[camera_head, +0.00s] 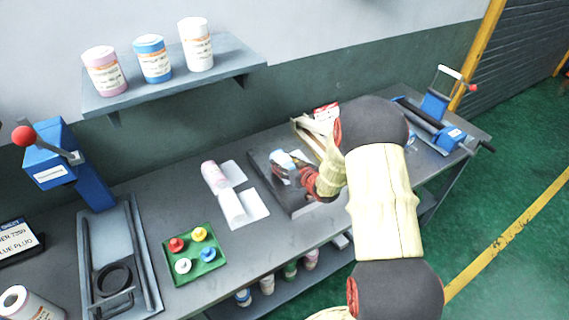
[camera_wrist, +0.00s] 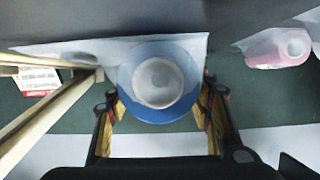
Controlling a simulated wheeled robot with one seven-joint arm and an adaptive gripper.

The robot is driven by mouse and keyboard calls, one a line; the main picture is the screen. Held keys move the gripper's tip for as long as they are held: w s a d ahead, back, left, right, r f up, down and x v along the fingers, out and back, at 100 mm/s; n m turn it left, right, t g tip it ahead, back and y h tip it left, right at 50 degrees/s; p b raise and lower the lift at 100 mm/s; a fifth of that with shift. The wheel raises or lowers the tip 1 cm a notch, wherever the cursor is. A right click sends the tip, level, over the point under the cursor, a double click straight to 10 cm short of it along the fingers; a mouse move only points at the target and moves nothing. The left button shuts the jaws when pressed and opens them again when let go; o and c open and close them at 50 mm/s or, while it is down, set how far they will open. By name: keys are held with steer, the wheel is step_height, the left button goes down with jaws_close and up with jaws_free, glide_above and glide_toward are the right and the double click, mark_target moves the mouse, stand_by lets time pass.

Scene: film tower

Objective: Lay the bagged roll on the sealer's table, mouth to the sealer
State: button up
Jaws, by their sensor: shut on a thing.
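My gripper (camera_head: 290,168) is shut on a blue roll (camera_wrist: 186,110), above the dark plate in the middle of the bench. The wrist view shows the roll end-on between the two fingers (camera_wrist: 160,125), with a round whitish centre. A pale sheet or bag (camera_wrist: 110,48) shows behind the roll; I cannot tell whether it encloses the roll or where its mouth is. A blue lever device (camera_head: 436,106) with a long dark bar, probably the sealer, stands at the bench's right end. My arm hides part of the space before it.
A green tray (camera_head: 196,278) holds coloured plugs. A wooden frame (camera_wrist: 45,118) stands close beside my gripper. A blue lever press (camera_head: 72,165) stands at left.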

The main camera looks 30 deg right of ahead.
steer(key=shift+f, duration=0.1)
steer(key=o, duration=1.4)
steer(key=shift+o, duration=0.5)
steer(key=shift+s, duration=0.1)
steer(key=v, duration=1.1)
steer(key=shift+s, duration=0.4)
steer(key=shift+r, duration=0.2)
